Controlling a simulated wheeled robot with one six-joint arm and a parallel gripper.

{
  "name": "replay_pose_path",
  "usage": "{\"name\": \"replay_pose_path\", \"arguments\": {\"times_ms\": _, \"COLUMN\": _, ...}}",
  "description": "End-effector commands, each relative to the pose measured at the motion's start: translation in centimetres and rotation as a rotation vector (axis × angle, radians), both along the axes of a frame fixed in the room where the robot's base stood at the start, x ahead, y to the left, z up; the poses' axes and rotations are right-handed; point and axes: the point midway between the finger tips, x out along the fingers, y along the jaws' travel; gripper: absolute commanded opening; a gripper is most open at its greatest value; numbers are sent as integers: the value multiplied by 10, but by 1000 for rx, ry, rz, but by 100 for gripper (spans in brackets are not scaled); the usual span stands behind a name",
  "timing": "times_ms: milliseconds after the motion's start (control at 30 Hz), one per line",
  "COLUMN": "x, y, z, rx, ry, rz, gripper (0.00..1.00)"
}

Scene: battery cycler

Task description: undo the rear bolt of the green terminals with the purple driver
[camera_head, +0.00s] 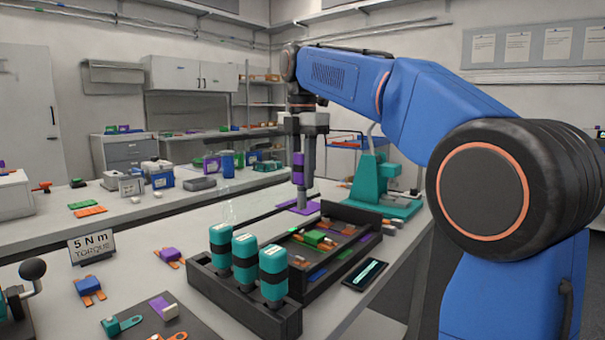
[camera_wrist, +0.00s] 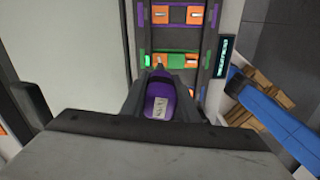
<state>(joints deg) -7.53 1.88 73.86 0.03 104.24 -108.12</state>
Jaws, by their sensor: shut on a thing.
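My gripper (camera_head: 300,150) points down and is shut on the purple driver (camera_head: 298,172), which stands upright between the fingers. In the wrist view the purple driver (camera_wrist: 161,104) sits between the jaws. Green terminals (camera_head: 315,238) lie in the dark tray, nearer than the driver. In the wrist view green terminals with orange parts (camera_wrist: 176,60) show ahead of the jaws.
The dark tray (camera_head: 330,278) holds several coloured parts. Three teal cylinders (camera_head: 245,257) stand in a black rack in front of it. A teal machine (camera_head: 370,182) stands behind right. A small black display (camera_head: 365,275) lies right. Bench left of the pad is mostly clear.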

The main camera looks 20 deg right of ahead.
Motion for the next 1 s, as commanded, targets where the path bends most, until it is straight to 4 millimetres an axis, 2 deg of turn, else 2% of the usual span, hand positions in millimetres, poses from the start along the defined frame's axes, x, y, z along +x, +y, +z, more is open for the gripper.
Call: {"name": "replay_pose_path", "arguments": {"times_ms": 1000, "x": -2, "y": 0, "z": -16, "rx": 1, "ry": 0, "rz": -1022, "gripper": 0}}
